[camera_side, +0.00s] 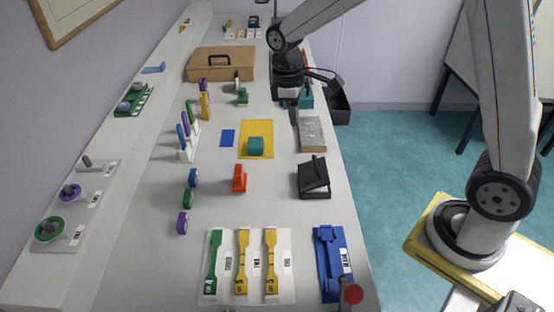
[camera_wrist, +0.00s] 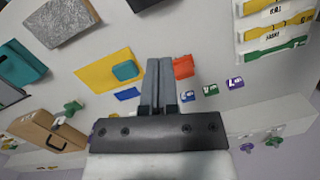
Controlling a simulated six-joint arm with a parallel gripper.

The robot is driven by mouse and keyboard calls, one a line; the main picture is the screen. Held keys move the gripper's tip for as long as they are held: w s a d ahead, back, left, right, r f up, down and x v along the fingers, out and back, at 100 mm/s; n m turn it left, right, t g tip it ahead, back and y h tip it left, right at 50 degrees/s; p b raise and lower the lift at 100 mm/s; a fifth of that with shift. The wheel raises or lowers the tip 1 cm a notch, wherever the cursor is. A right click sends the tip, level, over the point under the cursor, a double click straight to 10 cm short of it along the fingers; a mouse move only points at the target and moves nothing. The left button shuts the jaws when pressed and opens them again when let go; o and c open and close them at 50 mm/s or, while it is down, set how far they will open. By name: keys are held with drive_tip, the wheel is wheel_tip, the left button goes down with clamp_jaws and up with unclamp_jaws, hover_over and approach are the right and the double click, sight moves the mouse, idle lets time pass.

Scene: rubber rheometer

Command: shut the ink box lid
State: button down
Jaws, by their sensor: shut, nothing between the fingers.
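A black box (camera_side: 315,190) with a tilted, partly raised lid (camera_side: 313,172) stands near the right edge of the bench; it looks like the ink box. In the wrist view only a dark bit of it (camera_wrist: 140,4) shows at the top edge. My gripper (camera_side: 294,121) is shut and empty, pointing down over the bench, behind and left of the black box and apart from it. In the wrist view my shut fingers (camera_wrist: 160,64) show side by side with nothing held.
A grey slab (camera_side: 312,134) lies between my gripper and the black box. A yellow mat (camera_side: 250,133) with a teal block (camera_side: 256,146) is left of it. An orange-red object (camera_side: 239,178) stands left of the box. A blue fixture (camera_side: 333,262) lies in front. Bench around the box is clear.

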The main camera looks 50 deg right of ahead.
drive_tip(key=n, duration=0.1)
drive_tip(key=w+a+r+n+h, duration=0.1)
drive_tip(key=n, duration=0.1)
drive_tip(key=shift+f, duration=0.15)
approach(307, 174)
drive_tip(key=shift+w+f, duration=0.1)
drive_tip(key=shift+f, duration=0.3)
drive_tip(key=shift+s+d+f, duration=0.6)
drive_tip(key=shift+d, duration=0.05)
drive_tip(key=shift+s, duration=0.1)
